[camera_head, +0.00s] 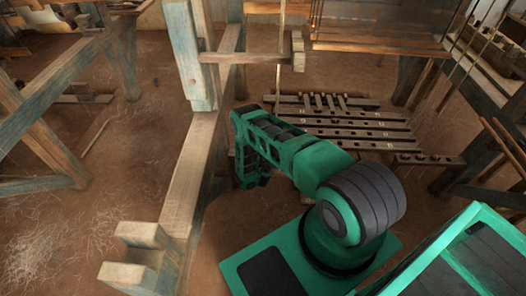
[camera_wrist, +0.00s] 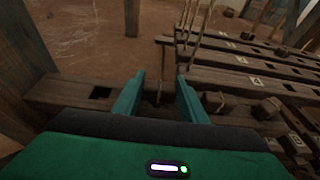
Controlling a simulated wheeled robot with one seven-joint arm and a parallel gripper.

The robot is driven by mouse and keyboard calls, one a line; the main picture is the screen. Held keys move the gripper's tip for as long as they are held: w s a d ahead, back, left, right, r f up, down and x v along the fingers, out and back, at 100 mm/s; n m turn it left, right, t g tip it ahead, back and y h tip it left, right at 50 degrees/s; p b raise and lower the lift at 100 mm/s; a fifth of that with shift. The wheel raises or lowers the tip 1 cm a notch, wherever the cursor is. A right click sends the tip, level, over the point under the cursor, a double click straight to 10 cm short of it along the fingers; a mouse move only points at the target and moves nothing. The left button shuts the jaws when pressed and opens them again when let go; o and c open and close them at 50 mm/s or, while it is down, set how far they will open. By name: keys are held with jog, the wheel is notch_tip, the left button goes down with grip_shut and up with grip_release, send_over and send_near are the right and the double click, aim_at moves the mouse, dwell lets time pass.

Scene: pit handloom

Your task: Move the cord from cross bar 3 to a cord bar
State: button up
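My gripper (camera_wrist: 160,92) is open in the wrist view, its two green fingers apart. A thin brown upright strand (camera_wrist: 162,68), perhaps the cord, shows between and beyond the fingertips; I cannot tell where it is fastened. Below it is a dark wooden beam (camera_wrist: 65,92) with a square hole.
A thick wooden post (camera_head: 190,60) and a long low beam (camera_head: 190,185) stand left of my arm. Several short pegs (camera_head: 320,102) sit on the far bars. Loom frames and hanging rods (camera_head: 480,50) are at the right. The earth floor (camera_head: 110,170) is open at the left.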

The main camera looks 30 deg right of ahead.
jog(key=o, duration=0.5)
jog(key=v, duration=1)
jog(key=shift+s+a, duration=0.2)
jog(key=shift+s, duration=0.05)
jog(key=shift+a+r, duration=0.1)
jog(key=shift+r, duration=0.05)
jog(key=v, duration=0.7)
